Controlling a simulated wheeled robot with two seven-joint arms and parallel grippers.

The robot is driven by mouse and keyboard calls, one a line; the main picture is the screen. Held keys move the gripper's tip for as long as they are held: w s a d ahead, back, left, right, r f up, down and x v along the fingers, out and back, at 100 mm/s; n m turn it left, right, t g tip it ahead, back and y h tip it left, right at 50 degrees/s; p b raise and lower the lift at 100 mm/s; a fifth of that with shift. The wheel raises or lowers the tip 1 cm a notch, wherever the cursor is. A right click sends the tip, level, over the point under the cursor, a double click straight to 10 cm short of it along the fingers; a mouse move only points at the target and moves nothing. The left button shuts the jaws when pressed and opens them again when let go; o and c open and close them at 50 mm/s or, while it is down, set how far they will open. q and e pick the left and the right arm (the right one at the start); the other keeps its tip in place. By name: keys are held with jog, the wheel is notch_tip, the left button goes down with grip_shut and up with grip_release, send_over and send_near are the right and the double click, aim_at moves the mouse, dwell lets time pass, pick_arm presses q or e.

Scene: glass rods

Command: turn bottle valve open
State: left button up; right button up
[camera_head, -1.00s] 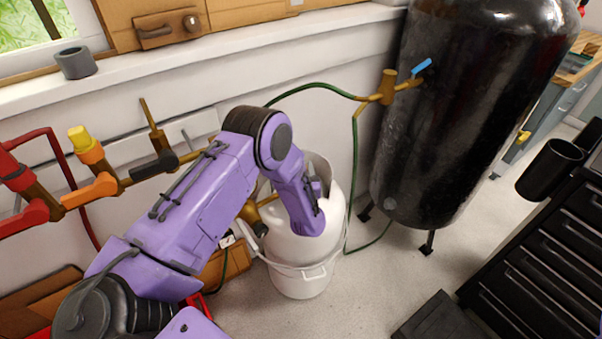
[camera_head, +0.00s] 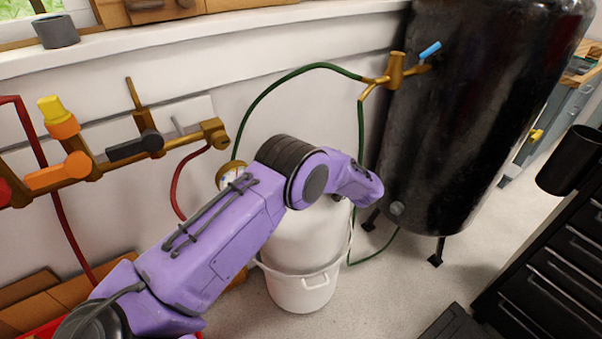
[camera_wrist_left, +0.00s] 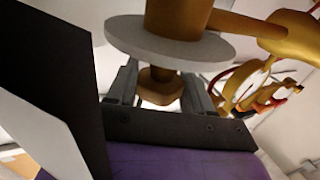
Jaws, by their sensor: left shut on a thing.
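The white bottle (camera_head: 308,238) stands in a white bucket (camera_head: 303,292) on the floor. Its top and valve are hidden behind my purple left arm in the head view. A round gauge (camera_head: 232,174) shows just left of the arm. In the left wrist view a brass valve knob (camera_wrist_left: 160,90) sits between the two grey fingers of my left gripper (camera_wrist_left: 158,78), which is shut on it. A pale grey disc (camera_wrist_left: 170,46) and a brass body are just above the knob. The left gripper's fingers are hidden in the head view. My right gripper is not in view.
A brass wall pipe with coloured valves (camera_head: 60,172) runs at the left. A black tank (camera_head: 470,120) with a blue-handled valve (camera_head: 430,50) stands at the right. A green hose (camera_head: 290,80) passes behind the arm. A black drawer cabinet (camera_head: 560,250) stands at the lower right.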

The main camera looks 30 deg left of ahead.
pick_arm(q)
jog(key=shift+n+g+b, duration=1)
jog(key=shift+g+b, duration=0.3)
jog(key=shift+g, duration=0.2)
jog(key=o, duration=0.9)
jog(key=shift+r, duration=0.1)
jog(key=shift+o, duration=0.7)
jog(key=shift+s+r, duration=0.1)
jog(key=shift+r, duration=0.1)
